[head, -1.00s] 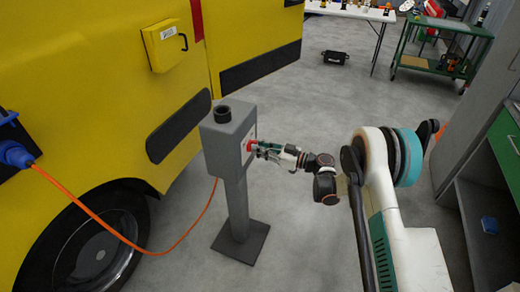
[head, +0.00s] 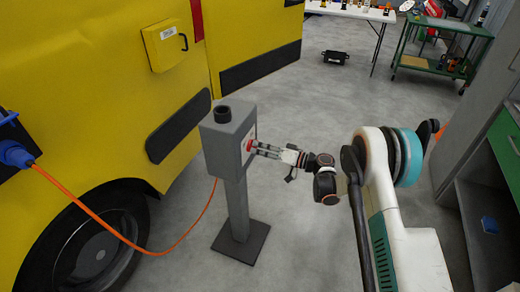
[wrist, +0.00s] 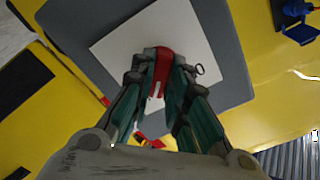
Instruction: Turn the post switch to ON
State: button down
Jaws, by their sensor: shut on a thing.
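The post switch is a red handle (head: 250,145) on the front face of a grey post box (head: 222,142). In the wrist view the red handle (wrist: 162,68) stands out from a white plate (wrist: 120,45) on the grey box face. My gripper (head: 258,148) reaches the box face from the right. In the wrist view my gripper (wrist: 161,62) has one finger on each side of the red handle and is shut on it. The plate looks tilted against my fingers. The fingers hide part of the handle, and I cannot read any ON mark.
A yellow vehicle (head: 90,60) stands close behind and left of the post. An orange cable (head: 95,218) runs from a blue plug (head: 15,153) down to the post. A dark base plate (head: 241,243) holds the post. A green cart (head: 440,60) stands far back.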

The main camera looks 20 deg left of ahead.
dwell(0.3)
jog(key=c, duration=1.6)
grip_release()
jog(key=shift+o, duration=0.2)
jog(key=shift+d, duration=0.1)
jog(key=d, duration=1.1)
jog(key=shift+s+d, duration=0.4)
jog(key=shift+s, duration=0.05)
